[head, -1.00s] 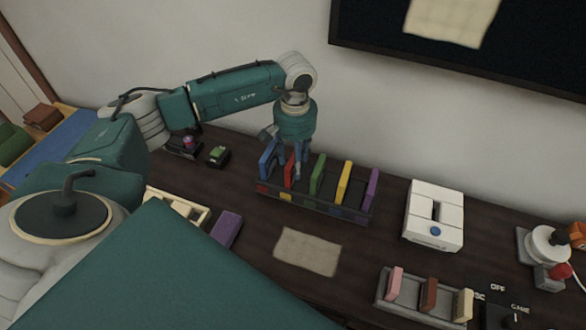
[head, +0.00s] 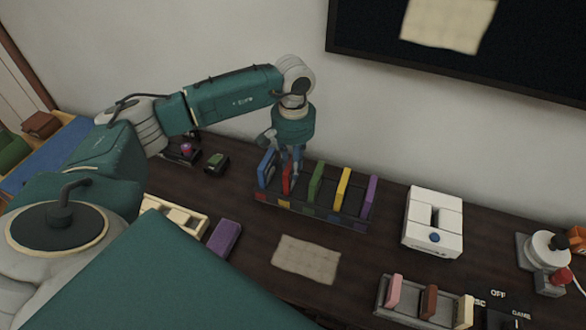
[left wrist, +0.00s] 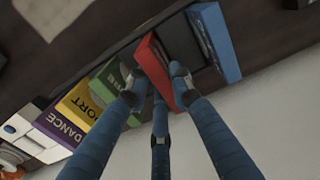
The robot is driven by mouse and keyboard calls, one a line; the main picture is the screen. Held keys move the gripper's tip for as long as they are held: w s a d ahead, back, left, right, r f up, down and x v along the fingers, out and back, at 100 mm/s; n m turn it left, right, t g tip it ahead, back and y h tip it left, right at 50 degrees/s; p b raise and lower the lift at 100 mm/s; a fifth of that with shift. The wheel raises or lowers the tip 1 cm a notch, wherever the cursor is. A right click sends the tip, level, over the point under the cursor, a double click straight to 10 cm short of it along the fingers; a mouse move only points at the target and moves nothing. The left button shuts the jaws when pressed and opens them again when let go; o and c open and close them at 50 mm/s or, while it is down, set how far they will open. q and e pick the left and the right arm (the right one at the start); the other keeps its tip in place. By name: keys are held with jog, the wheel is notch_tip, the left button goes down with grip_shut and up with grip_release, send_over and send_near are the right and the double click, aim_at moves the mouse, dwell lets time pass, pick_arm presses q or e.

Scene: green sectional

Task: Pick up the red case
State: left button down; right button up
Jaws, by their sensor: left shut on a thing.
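The red case (head: 287,178) stands upright in a dark rack (head: 330,217), between a blue case (head: 266,168) and a green case (head: 316,182). My left gripper (head: 292,165) reaches down from above and is shut on the red case. In the left wrist view the red case (left wrist: 154,68) sits between the blue fingertips of the gripper (left wrist: 155,80), with its lower end still at the rack. My right gripper is not in view.
Yellow (head: 342,188) and purple (head: 369,196) cases stand farther right in the rack. A white console (head: 434,232), a small grey rack (head: 402,310) and a joystick (head: 549,250) are to the right. A beige cloth (head: 306,258) lies in front.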

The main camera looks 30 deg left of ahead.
pick_arm(q)
notch_tip(320, 180, up, 19)
jog(key=b, duration=0.2)
dwell(0.5)
